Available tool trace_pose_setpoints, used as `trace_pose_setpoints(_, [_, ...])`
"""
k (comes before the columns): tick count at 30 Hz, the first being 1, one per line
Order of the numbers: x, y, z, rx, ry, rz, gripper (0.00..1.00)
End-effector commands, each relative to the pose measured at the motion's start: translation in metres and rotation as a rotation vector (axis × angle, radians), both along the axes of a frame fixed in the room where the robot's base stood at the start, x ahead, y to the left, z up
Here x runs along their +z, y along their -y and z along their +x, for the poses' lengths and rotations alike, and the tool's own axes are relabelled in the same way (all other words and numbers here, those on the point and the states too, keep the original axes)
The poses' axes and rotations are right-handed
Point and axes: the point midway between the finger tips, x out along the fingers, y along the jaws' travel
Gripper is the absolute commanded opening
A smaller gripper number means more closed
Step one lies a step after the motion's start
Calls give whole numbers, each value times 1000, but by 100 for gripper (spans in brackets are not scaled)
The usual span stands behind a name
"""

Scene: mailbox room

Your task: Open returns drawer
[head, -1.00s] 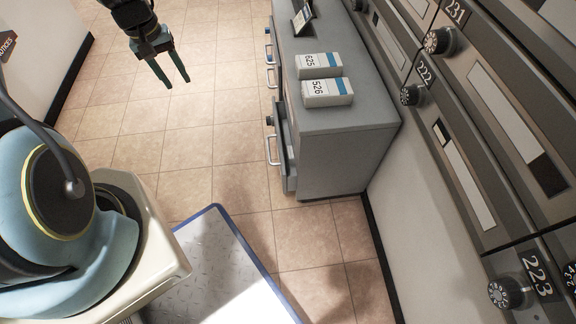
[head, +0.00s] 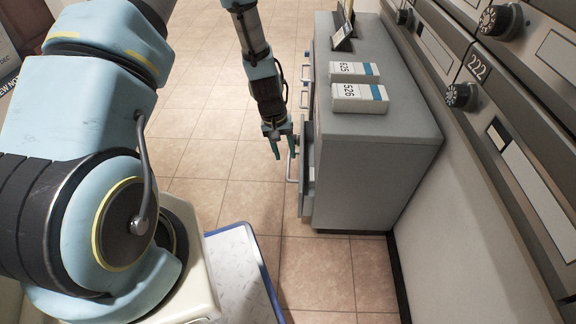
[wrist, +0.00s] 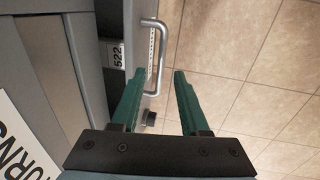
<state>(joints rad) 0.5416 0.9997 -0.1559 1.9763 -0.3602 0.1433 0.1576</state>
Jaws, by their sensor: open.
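The grey cabinet (head: 375,160) stands against the wall. A drawer front (head: 308,178) at its near end stands out from the body, so that drawer is partly open. Its silver bar handle (head: 291,170) also shows in the wrist view (wrist: 161,60). A box marked 522 (wrist: 118,57) shows through the gap behind the front. My gripper (head: 284,150) is open and empty beside the drawer front. In the wrist view, the handle lies ahead of the green fingertips (wrist: 157,75), mostly in line with the space between them. I cannot tell whether they touch.
White boxes marked 525 (head: 354,70) and 526 (head: 360,97) lie on the cabinet top. A dark stand (head: 342,35) is behind them. Mailbox doors with dials (head: 460,95) line the right wall. A partial white sign (wrist: 14,140) shows at lower left. Tiled floor (head: 205,125) is clear left of the cabinet.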

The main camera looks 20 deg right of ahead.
Motion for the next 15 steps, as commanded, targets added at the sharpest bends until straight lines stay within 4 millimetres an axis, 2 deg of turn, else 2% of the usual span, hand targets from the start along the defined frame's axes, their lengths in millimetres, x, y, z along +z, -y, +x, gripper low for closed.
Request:
trace_pose_setpoints(1, [-13, 1, -2, -1, -3, 1, 45])
trace_pose_setpoints(6, [-35, 5, -2, 1, 0, 0, 45])
trace_pose_setpoints(15, [-44, 7, -4, 1, 0, 0, 45])
